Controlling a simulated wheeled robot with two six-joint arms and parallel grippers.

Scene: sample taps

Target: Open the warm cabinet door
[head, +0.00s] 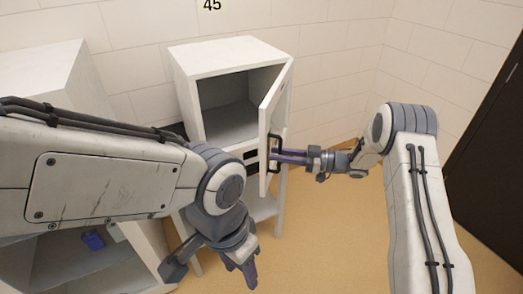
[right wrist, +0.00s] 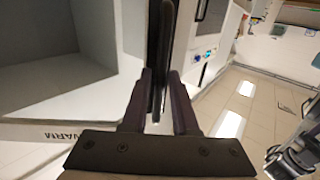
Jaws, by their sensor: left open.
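The warm cabinet (head: 222,54) is a white box on legs in the middle of the head view. Its door (head: 275,98) stands swung out at the right side, and the grey, empty-looking interior shows. A dark bar handle (head: 270,148) is on the door. My right gripper (head: 281,156) is at this handle. In the right wrist view its fingers (right wrist: 160,80) close on both sides of the dark handle (right wrist: 162,40), with the label WARM on the cabinet frame (right wrist: 60,134) at left. My left gripper (head: 212,274) is open and empty, low in front of the cabinet.
Another white cabinet (head: 52,66) stands at the left, partly hidden by my left arm; a small blue object (head: 93,240) lies in a lower compartment there. A dark door (head: 490,165) is at the far right. The tan floor between is clear.

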